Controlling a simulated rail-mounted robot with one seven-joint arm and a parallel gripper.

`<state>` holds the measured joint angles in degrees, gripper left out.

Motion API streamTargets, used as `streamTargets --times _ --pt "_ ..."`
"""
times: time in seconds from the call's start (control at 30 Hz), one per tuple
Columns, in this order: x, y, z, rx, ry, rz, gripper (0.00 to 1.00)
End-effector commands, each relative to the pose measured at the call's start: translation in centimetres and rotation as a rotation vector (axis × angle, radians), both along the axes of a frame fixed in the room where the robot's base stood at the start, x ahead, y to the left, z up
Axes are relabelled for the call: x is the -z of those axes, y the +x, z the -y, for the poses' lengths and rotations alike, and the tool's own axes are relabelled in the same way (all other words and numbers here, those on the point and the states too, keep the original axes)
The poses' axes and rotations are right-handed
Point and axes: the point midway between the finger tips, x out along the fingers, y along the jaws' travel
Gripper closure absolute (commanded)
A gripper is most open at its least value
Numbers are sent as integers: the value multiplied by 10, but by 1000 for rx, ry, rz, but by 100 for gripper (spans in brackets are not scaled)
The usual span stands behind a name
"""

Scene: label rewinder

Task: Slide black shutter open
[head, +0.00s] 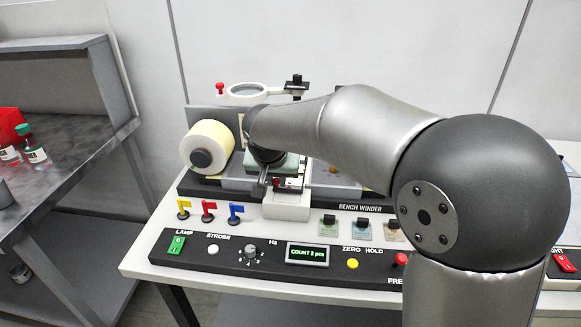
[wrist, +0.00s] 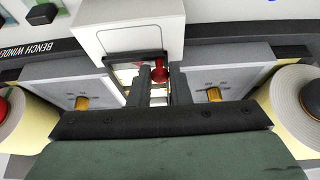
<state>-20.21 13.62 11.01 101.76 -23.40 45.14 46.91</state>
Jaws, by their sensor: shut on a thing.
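My gripper (wrist: 161,82) reaches down to the front of a white block (wrist: 130,28), its two dark fingers close together. Between the fingertips is a small red knob (wrist: 160,73), and the fingers are shut on it. In the head view my gripper (head: 283,185) is at the white block (head: 287,208) in the middle of the bench winder, with a bit of red showing there. A dark-edged opening shows in the block's face beside the fingers. The black shutter cannot be told clearly from the dark fingers and edges around it.
A yellowish label roll (head: 210,143) stands left of my gripper. Yellow, red and blue flag levers (head: 208,210) stand front left. The black control panel (head: 215,262) runs along the front, its display (head: 307,253) reading "COUNT 2 pcs". A round magnifier (head: 247,92) is behind.

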Motion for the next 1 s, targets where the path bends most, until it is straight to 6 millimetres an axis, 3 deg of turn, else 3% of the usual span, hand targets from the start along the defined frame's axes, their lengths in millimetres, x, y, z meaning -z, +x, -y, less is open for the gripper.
streamTargets --times 0.77,0.8,0.83,1.0 --pt "1 -40 -2 -1 0 0 90" --pt "0 -39 -2 0 1 0 72" --pt "0 -38 -2 0 1 0 64" --pt "0 -38 -2 0 0 0 60"
